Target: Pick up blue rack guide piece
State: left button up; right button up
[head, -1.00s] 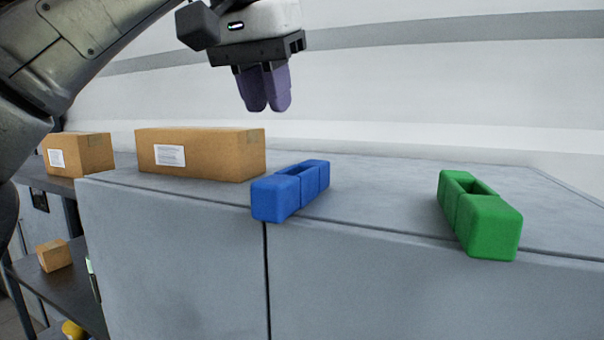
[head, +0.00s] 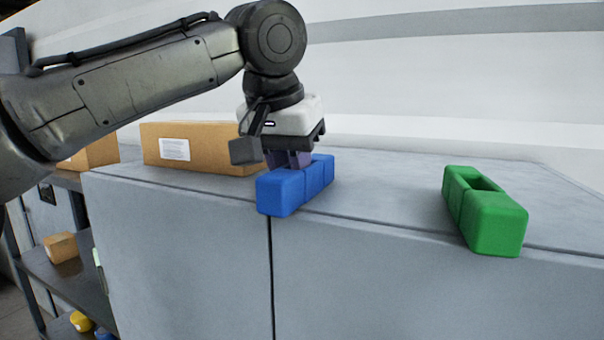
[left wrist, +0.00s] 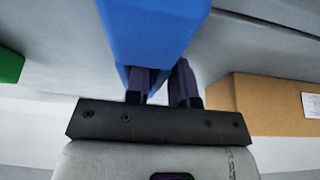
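The blue rack guide piece (head: 282,192) lies on the grey cabinet top, its near end at the front edge. My left gripper (head: 290,160) is lowered onto it from above, with its purple fingers at the piece's rear part. In the left wrist view the blue piece (left wrist: 152,32) fills the top middle, right at the fingers (left wrist: 160,82). A narrow gap shows between the finger bases. The fingertips are hidden by the piece, so I cannot tell whether they press on it. My right gripper is not in view.
A green piece (head: 497,222) of similar shape sits to the right on the cabinet top (head: 390,185). A cardboard box (head: 205,150) stands close on the left. A shelf at the lower left holds a small box (head: 61,248). The cabinet top between the blue and green pieces is clear.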

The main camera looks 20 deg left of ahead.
pick_arm(q)
jog(key=shift+w+f, duration=0.15)
jog(key=shift+f, duration=0.25)
jog(key=shift+c, duration=0.3)
grip_shut()
jog(key=shift+r, duration=0.15)
